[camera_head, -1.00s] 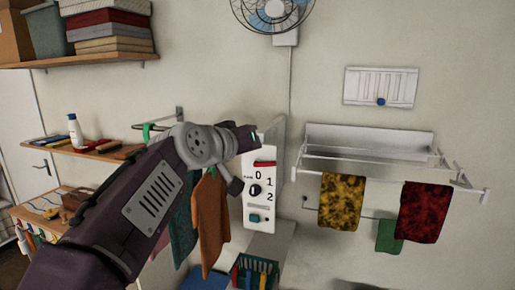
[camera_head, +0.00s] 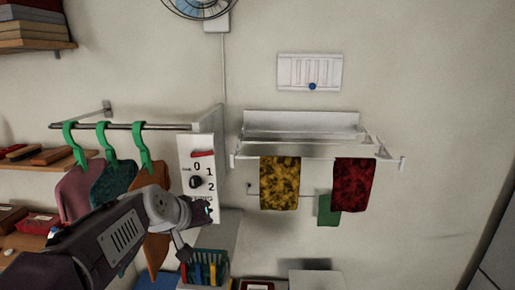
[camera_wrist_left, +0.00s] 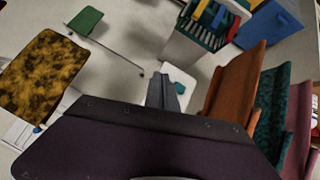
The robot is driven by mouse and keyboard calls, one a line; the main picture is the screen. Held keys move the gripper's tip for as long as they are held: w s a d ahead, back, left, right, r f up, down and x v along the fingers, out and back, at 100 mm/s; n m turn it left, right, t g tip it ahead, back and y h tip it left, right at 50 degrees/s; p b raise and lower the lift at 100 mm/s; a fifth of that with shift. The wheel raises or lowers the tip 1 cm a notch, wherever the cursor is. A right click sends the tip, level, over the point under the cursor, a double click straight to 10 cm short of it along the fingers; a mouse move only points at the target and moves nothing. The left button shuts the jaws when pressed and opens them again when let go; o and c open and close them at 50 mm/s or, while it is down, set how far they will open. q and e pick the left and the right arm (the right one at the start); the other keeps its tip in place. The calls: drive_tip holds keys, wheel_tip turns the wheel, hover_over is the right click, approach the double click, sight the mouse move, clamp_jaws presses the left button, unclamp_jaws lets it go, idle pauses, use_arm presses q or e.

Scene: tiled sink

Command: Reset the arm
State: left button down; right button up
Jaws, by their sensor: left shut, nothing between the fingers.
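My left arm comes in from the lower left in the head view. Its left gripper (camera_head: 207,212) is in front of the lower part of the white control panel (camera_head: 197,163), which has a red switch and a dial marked 0, 1, 2. The gripper is small and partly hidden by its wrist there. In the left wrist view the left gripper (camera_wrist_left: 166,84) shows as narrow grey fingers, shut and empty. I cannot tell if it touches the panel. My right gripper is in neither view.
Green hangers (camera_head: 106,143) with cloths hang from a rail left of the panel, close to my arm. A wall rack (camera_head: 305,150) holds a yellow cloth (camera_head: 279,184) and a red cloth (camera_head: 353,186). A green basket (camera_head: 204,270) stands below. The wall at right is bare.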

use_arm(q)
drive_tip(key=s+a+f+m+g+y, duration=0.1)
drive_tip(key=s+f+g, duration=0.3)
drive_tip(key=s+f, duration=0.7)
drive_tip(key=s+a+f+m+g, duration=0.1)
drive_tip(key=s+f+g, duration=0.3)
drive_tip(key=s+f, duration=0.6)
wheel_tip(320, 180, down, 5)
drive_tip(key=shift+s+a+f+y, duration=0.15)
drive_tip(key=shift+s+f+y, duration=0.05)
drive_tip(key=shift+s+y, duration=0.2)
